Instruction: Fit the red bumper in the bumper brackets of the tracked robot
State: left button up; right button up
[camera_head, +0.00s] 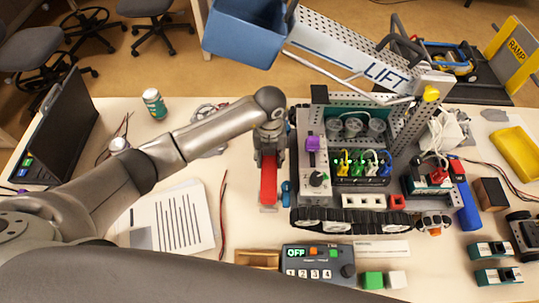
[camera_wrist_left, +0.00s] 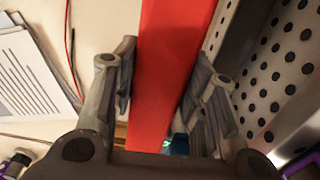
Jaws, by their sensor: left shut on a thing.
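The red bumper (camera_head: 268,186) is a long bar held in my left gripper (camera_head: 269,160). In the left wrist view the bumper (camera_wrist_left: 167,70) runs between the two fingers of the left gripper (camera_wrist_left: 165,88). The tracked robot (camera_head: 335,216) stands on the table just right of the bumper, with its track along the near side. Small blue parts (camera_head: 287,188), perhaps a bumper bracket, stick out at its left end beside the bumper. A narrow gap seems to separate bumper and robot; I cannot tell whether they touch. My right gripper is out of view.
A control box (camera_head: 318,264) showing OFF stands in front of the robot, with green (camera_head: 372,280) and white blocks beside it. Printed papers (camera_head: 172,222) and a red cable lie to the left. A laptop (camera_head: 58,130) and a green can (camera_head: 154,103) stand further left.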

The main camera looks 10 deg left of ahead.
pick_arm(q)
jog(key=shift+f+b, duration=0.4)
dwell(0.8)
jog(key=shift+f+b, duration=0.85)
jog(key=shift+f, duration=0.05)
dwell(1.1)
jog(key=o, duration=1.3)
jog(key=shift+r+p, duration=2.55)
jog(key=shift+r, duration=0.95)
